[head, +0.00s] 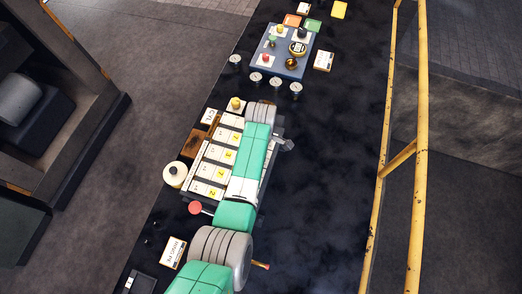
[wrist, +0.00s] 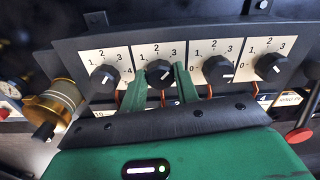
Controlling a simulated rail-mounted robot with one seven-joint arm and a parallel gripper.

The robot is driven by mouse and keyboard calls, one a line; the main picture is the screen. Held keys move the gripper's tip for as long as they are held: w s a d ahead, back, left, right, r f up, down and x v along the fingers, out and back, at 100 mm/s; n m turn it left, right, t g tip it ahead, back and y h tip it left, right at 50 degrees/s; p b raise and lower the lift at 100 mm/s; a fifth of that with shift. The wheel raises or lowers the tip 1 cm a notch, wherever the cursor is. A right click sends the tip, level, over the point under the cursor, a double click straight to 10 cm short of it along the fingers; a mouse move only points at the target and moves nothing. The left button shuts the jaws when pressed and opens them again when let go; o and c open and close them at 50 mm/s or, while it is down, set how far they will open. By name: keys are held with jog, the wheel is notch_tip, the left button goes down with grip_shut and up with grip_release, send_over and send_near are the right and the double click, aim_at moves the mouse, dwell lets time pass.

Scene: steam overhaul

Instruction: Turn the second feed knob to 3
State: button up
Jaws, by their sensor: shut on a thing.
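A row of black feed knobs on pale dial plates runs across the wrist view. My gripper (wrist: 160,76) has its two green fingers on either side of the second knob from the left (wrist: 160,70) and is shut on it. That knob's dial (wrist: 158,49) shows 1, 2 and 3. A small pale mark lies on the right side of the knob, but its exact reading is unclear. The first knob (wrist: 103,77) and third knob (wrist: 217,69) are free at either side. In the head view my arm hides part of the knob panel (head: 188,188).
A yellow rail (head: 418,150) runs along the right.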

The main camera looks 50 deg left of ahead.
jog(key=shift+r, duration=0.1)
dwell(0.3)
jog(key=o, duration=1)
jog(key=shift+c, duration=0.2)
notch_tip(320, 180, up, 8)
jog(key=shift+f+p, duration=0.1)
jog(key=shift+p, duration=0.2)
